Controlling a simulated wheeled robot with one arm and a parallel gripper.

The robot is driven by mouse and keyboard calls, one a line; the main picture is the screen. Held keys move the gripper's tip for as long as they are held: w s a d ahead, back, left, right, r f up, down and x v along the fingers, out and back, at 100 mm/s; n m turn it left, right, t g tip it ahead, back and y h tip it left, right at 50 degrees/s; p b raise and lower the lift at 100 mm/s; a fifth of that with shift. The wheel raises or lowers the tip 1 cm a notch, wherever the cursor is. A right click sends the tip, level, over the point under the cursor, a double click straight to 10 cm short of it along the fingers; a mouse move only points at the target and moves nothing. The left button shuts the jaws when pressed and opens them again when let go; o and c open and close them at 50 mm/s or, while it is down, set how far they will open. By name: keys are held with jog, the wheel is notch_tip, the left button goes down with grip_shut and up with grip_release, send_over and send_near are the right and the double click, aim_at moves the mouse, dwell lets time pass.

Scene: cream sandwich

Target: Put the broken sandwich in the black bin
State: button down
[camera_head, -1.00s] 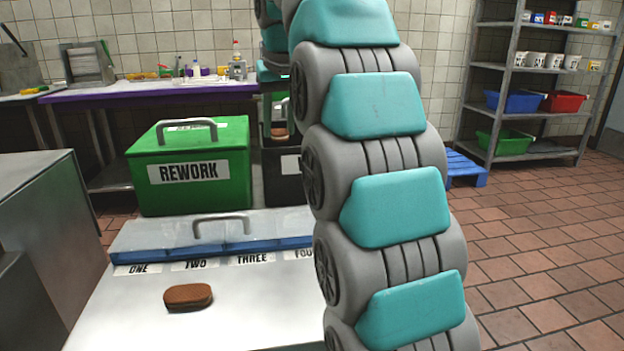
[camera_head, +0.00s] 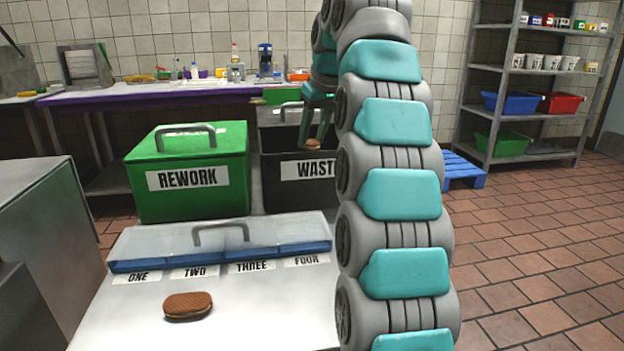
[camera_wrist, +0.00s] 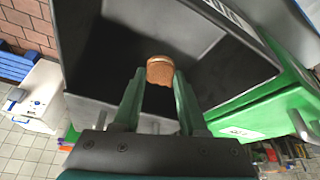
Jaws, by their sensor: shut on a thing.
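My gripper (camera_head: 316,140) is shut on the broken sandwich (camera_head: 313,145), a small brown biscuit sandwich. In the wrist view the sandwich (camera_wrist: 160,70) sits between the two green fingertips, its edge towards me ragged. The black bin (camera_head: 272,179) carries a WASTE label, partly hidden by my arm, and stands open beside the green bin. In the wrist view the bin's open mouth (camera_wrist: 215,85) lies behind the held sandwich, which appears over the dark interior. The exact height above the bin is unclear.
The green REWORK bin (camera_head: 188,201) with its lid handle stands left of the black bin. Another brown sandwich (camera_head: 188,305) lies on the white counter (camera_head: 110,325) in front of a covered tray labelled ONE to FOUR (camera_head: 220,258). Shelving (camera_head: 530,72) stands at the back right.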

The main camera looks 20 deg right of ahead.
aim_at(315, 143)
jog(key=shift+a+f, duration=0.1)
jog(key=shift+f, duration=0.1)
jog(key=shift+f+b, duration=0.6)
jog(key=shift+f, duration=4.2)
jog(key=shift+f, duration=0.1)
jog(key=shift+c, duration=2.2)
grip_release()
